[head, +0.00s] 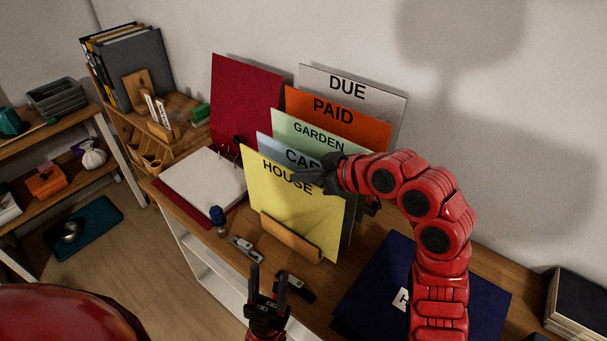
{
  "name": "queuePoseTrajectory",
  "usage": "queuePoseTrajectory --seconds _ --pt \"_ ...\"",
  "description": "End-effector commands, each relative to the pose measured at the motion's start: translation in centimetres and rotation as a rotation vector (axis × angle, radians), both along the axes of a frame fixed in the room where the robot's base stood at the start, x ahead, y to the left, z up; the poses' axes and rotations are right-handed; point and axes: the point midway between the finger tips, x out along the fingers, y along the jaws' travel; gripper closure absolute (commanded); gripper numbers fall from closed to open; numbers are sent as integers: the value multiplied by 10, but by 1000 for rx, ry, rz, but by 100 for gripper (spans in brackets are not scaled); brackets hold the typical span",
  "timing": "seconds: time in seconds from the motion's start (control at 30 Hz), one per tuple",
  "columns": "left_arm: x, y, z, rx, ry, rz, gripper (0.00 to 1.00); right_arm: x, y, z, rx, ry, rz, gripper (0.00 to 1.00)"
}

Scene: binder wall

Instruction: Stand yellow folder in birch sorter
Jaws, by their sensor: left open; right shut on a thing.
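The yellow folder (292,210), labelled HOUSE, is upright at the front of a row of folders. Its lower part is behind the low wooden front of the birch sorter (290,238); its bottom edge is hidden, so I cannot tell whether it rests on the sorter's base. My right gripper (326,177) is shut on the yellow folder near its upper right edge, partly covering the light blue folder behind. My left gripper (268,283) is open and empty, low in front of the sorter near the desk's front edge.
Behind stand light blue, green GARDEN (306,130), orange PAID (345,117) and grey DUE (365,88) folders. An open red binder (243,95) with white paper is left. A stamp (218,218) and small dark items lie in front. A navy folder (380,285) lies right.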

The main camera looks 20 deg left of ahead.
Motion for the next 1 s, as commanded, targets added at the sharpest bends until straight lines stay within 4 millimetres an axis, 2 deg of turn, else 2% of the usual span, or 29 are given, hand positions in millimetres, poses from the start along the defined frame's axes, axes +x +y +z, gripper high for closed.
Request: queuePoseTrajectory --seconds 0.6,1.0 --pt "0 0 -13 0 0 0 50 0 0 -15 1 -1 -1 100" --pt "0 0 -14 0 0 0 50 0 0 -15 1 0 0 100"
